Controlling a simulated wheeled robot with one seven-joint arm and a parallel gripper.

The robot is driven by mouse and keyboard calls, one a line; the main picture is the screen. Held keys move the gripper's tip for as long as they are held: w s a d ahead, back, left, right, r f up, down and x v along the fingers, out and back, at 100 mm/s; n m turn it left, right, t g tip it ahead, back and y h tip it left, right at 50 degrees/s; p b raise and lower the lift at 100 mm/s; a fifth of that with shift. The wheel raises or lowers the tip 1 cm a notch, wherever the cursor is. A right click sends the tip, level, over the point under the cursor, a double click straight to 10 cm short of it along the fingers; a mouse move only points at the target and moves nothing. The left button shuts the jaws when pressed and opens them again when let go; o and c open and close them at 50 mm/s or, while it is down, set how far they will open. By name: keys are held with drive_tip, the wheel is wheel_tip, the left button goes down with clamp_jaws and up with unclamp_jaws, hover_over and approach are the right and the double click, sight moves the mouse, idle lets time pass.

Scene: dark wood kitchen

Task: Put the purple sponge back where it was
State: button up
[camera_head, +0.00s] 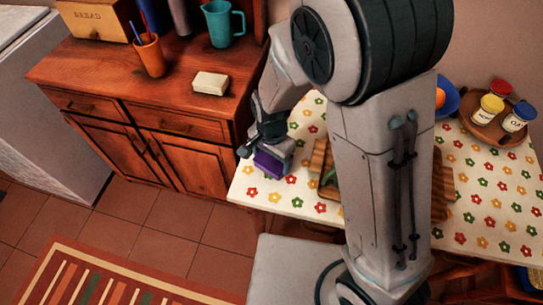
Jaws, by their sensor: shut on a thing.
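The purple sponge (270,164) is a small block at the left end of the flower-patterned table (250,196). My gripper (266,148) is directly above it, pointing down, with its jaws shut on the sponge's upper part. The sponge is over the table near its left edge; I cannot tell whether it touches the cloth. My arm hides the middle of the table.
A wooden sideboard (60,68) stands at the left, with a pale block (210,83), an orange cup (150,55) and a teal mug (222,24) on it. A cutting board (318,165) lies right of the sponge. A round tray (473,128) holds jars.

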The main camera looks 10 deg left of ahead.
sight(271, 161)
drive_tip(key=o, duration=0.8)
drive_tip(key=shift+o, duration=0.2)
wheel_tip(271, 161, up, 12)
drive_tip(key=p, duration=0.2)
drive_tip(key=s+d+r+n+t, duration=0.1)
drive_tip(key=s+d+r+n, duration=0.1)
drive_tip(key=d, duration=0.9)
drive_tip(key=s+d+r+n+t, duration=0.1)
drive_tip(key=s+d+r+n, duration=0.2)
drive_tip(key=d, duration=0.8)
wheel_tip(271, 161, up, 4)
drive_tip(key=shift+s+d+f+t, duration=0.2)
drive_tip(key=shift+s+d+t, duration=0.15)
drive_tip(key=shift+s, duration=0.7)
